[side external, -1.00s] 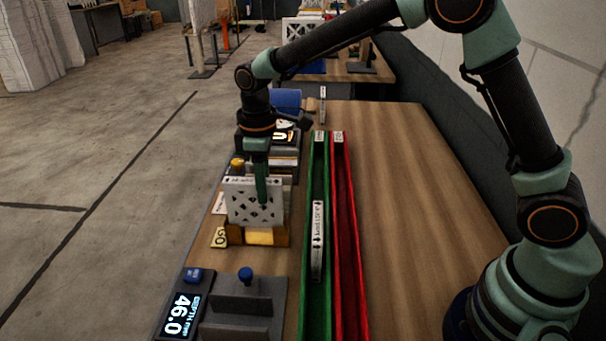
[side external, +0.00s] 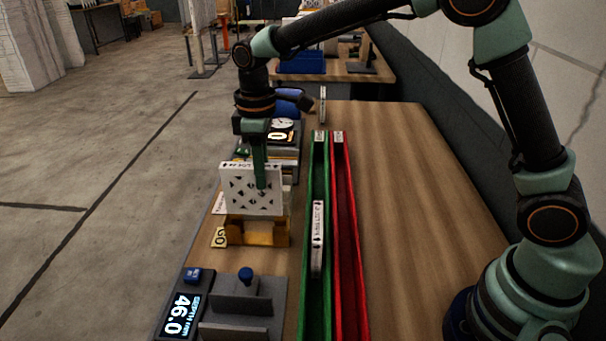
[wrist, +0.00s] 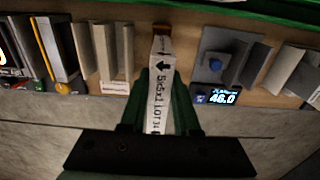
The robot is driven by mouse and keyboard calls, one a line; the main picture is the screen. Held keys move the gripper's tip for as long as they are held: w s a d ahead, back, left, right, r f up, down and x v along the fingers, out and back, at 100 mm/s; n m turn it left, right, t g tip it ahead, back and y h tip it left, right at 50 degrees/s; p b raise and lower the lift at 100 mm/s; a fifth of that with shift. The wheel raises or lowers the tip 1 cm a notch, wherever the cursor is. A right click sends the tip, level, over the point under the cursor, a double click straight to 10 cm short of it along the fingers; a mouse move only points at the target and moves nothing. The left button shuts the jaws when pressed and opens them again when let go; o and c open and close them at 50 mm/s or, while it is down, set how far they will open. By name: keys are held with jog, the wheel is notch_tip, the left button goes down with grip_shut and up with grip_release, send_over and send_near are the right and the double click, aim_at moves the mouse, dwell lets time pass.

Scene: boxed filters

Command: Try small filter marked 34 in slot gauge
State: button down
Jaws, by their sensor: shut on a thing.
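My gripper (side external: 261,178) is shut on the white small filter (side external: 238,190), a flat panel with dark diamond-shaped holes. In the wrist view the filter (wrist: 159,100) shows its edge label, with an arrow and text that seems to end in "LOT 34", between my gripper's fingers (wrist: 160,90). In the side view the filter stands upright just above the yellow-orange slot gauge (side external: 270,236), which bears a "GO" tag (side external: 219,238). I cannot tell whether the filter's lower edge is still touching the gauge.
A green channel (side external: 309,270) holding another white filter (side external: 317,225) and an empty-looking red channel (side external: 350,270) run right of the gauge. A grey depth gauge (side external: 235,309) with display reading 46.0 (side external: 180,314) stands in front. The table's right side (side external: 410,190) is clear.

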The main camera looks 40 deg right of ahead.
jog(key=shift+r, duration=0.25)
jog(key=shift+r, duration=2)
